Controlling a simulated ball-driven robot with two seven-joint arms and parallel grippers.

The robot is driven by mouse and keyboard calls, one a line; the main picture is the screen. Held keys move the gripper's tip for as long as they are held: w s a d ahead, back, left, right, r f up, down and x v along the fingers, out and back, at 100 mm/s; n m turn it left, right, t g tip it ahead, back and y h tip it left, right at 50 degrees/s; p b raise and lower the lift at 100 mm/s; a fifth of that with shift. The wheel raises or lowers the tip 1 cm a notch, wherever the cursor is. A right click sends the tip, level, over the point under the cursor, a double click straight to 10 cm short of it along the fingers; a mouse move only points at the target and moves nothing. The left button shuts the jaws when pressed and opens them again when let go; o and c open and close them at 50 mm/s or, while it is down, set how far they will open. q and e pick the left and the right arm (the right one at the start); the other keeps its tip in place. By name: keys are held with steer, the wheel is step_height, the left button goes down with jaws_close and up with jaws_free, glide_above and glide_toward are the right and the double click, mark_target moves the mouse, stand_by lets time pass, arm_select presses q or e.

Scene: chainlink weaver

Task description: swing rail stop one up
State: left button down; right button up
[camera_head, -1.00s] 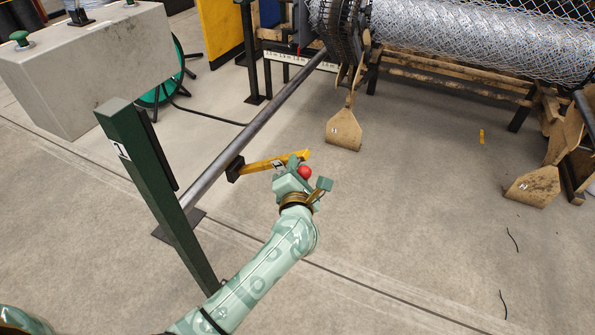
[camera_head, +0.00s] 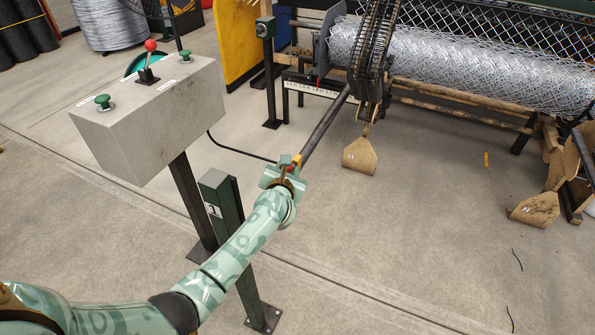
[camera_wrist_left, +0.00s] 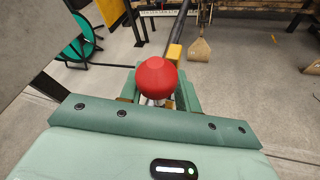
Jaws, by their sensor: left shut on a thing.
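The stop's red knob (camera_wrist_left: 157,78) fills the middle of the left wrist view, between the fingers of my left gripper (camera_wrist_left: 157,100). A piece of the yellow stop arm (camera_wrist_left: 174,53) shows just beyond the knob. In the head view my left gripper (camera_head: 285,170) is shut at the near end of the steel rail (camera_head: 325,130), with a small yellow part (camera_head: 297,160) beside it. The gripper hides most of the stop, so I cannot tell its exact angle. The green post marked 1 (camera_head: 222,208) stands left of my left forearm. My right gripper is out of view.
A grey control box (camera_head: 160,115) with green buttons and a red-knobbed lever (camera_head: 149,62) stands on a dark post at left. The mesh roll (camera_head: 460,70) and its machine lie behind. The floor (camera_head: 400,250) to the right is mostly clear.

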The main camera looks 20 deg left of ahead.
arm_select(q)
steer(key=shift+w+a+r+p, duration=0.2)
steer(key=shift+a+r, duration=0.1)
steer(key=shift+a, duration=0.55)
steer(key=shift+w+a+r+p, duration=0.1)
steer(key=shift+a+r+p, duration=0.15)
steer(key=shift+a, duration=0.6)
steer(key=c, duration=1.3)
jaws_free()
steer(key=shift+s+f, duration=0.1)
